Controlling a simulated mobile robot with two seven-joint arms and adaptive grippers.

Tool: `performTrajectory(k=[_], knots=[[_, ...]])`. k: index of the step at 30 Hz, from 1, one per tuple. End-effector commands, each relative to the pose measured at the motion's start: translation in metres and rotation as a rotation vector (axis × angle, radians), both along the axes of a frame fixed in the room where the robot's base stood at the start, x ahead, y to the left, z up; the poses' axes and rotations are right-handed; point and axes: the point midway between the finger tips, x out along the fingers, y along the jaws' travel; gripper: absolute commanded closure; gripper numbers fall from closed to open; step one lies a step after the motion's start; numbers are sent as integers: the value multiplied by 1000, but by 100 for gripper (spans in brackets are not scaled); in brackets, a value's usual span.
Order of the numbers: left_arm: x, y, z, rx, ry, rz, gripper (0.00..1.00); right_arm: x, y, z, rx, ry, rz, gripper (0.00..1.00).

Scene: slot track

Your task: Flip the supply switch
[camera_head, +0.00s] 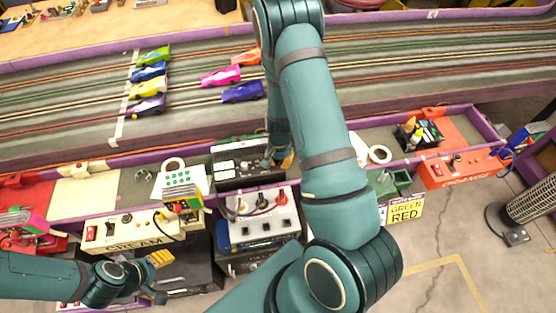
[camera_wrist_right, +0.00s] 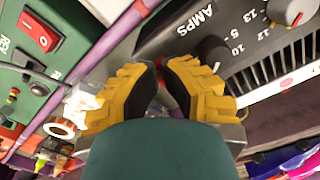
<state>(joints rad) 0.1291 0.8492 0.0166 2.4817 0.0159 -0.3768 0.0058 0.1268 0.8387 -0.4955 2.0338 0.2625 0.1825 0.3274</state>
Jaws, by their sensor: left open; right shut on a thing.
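The power supply (camera_head: 232,182) is a dark box behind the middle control box in the head view. My left gripper (camera_head: 160,278) is open at the lower left, below the CREAM box (camera_head: 140,231).
A grey-white control box (camera_head: 262,225) with leads stands in front of the supply. A green box with a red rocker switch (camera_wrist_right: 39,31) is at the wrist view's upper left. Several slot cars stand on the track (camera_head: 190,118).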

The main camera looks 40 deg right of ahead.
Motion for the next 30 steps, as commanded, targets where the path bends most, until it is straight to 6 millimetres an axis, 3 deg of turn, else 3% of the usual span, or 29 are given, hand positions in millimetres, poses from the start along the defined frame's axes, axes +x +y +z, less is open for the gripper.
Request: performTrajectory(k=[8, 30], knots=[[0, 0, 4, 0, 0, 0, 46, 0, 0, 5, -2, -1, -1, 100], [0, 0, 47, 0, 0, 0, 46, 0, 0, 59, -1, -1, 0, 100]])
